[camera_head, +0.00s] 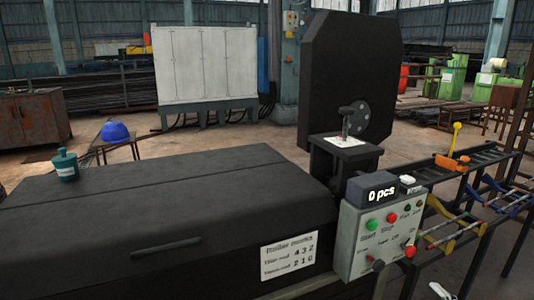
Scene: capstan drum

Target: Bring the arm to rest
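A black machine with a large upright dark plate (345,75) and a round hub (360,120) stands in the middle. A small dark stand (345,158) in front of the plate carries a white sheet and a dark upright piece. A grey control box (380,238) with green and red buttons sits at the front right. A display (372,190) above it reads "0 pcs".
A long black housing (160,215) fills the lower left, with a teal bottle (65,165) on top. A blue helmet (116,132) rests on a small table. A rail rack (470,205) runs along the right. Open floor lies behind the housing.

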